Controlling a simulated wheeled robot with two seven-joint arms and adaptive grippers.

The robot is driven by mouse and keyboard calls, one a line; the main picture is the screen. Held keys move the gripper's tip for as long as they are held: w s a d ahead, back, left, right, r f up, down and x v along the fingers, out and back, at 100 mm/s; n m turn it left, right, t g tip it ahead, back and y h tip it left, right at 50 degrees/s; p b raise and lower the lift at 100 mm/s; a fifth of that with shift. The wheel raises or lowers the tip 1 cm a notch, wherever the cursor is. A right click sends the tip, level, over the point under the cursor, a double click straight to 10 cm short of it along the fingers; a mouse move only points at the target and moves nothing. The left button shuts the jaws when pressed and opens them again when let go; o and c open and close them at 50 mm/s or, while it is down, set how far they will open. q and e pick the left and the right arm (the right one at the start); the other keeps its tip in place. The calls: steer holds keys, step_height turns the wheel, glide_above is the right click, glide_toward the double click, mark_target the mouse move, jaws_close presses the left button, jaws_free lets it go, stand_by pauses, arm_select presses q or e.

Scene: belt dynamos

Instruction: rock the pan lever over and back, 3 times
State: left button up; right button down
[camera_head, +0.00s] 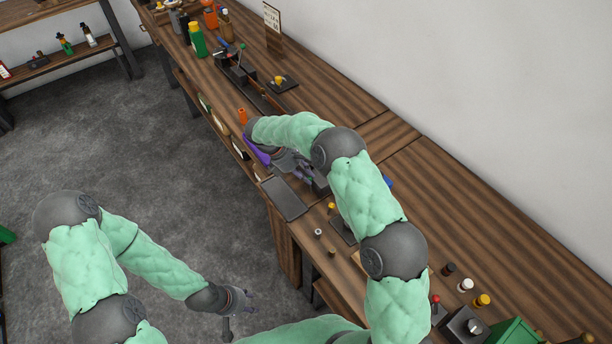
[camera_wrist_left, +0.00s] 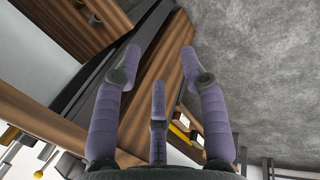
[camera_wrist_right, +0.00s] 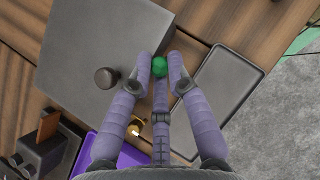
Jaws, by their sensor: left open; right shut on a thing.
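In the right wrist view a round green knob (camera_wrist_right: 160,67) sits between the fingertips of my right gripper (camera_wrist_right: 158,66), which is shut on it. It looks like the knob of the pan lever; the lever's shaft and pivot are hidden behind the fingers. In the head view my right gripper (camera_head: 306,178) is over the bench, partly hidden by my arm, and the knob cannot be made out. My left gripper (camera_head: 248,296) hangs over the floor beside the bench. It is open and empty, as the left wrist view (camera_wrist_left: 160,65) also shows.
A dark shallow tray (camera_wrist_right: 219,98) lies right of the knob, and a grey box (camera_wrist_right: 75,50) with a dark round knob (camera_wrist_right: 106,77) lies left. A purple thing (camera_wrist_right: 118,160) is near. The wooden bench (camera_head: 400,190) carries small parts; its far end holds a green bottle (camera_head: 197,40).

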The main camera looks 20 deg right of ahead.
arm_select(q)
steer(key=shift+w, duration=0.25)
steer(key=c, duration=0.8)
steer(key=w+d+r+m+t, duration=0.1)
steer(key=w+m, duration=0.1)
steer(key=w+d+r+m+t, duration=0.1)
steer(key=w+d+m, duration=0.1)
steer(key=w, duration=0.1)
steer(key=w+d+r+m+t, duration=0.1)
steer(key=w+m, duration=0.2)
steer(key=shift+d+r+t, duration=0.1)
steer(key=shift+d+t, duration=0.2)
jaws_close()
steer(key=w+d+r+m+t+h, duration=0.3)
steer(key=w+d+r+m+h, duration=0.1)
steer(key=d+r+m, duration=0.5)
steer(key=w+d+r+m+t+h, duration=0.3)
steer(key=d+r+m+t, duration=0.1)
steer(key=d+r+m, duration=0.55)
steer(key=w+d+f, duration=0.3)
steer(key=w+d, duration=0.2)
steer(key=w, duration=0.5)
steer(key=shift+f+n+h, duration=0.15)
steer(key=shift+n+h, duration=0.15)
steer(key=shift+n, duration=0.05)
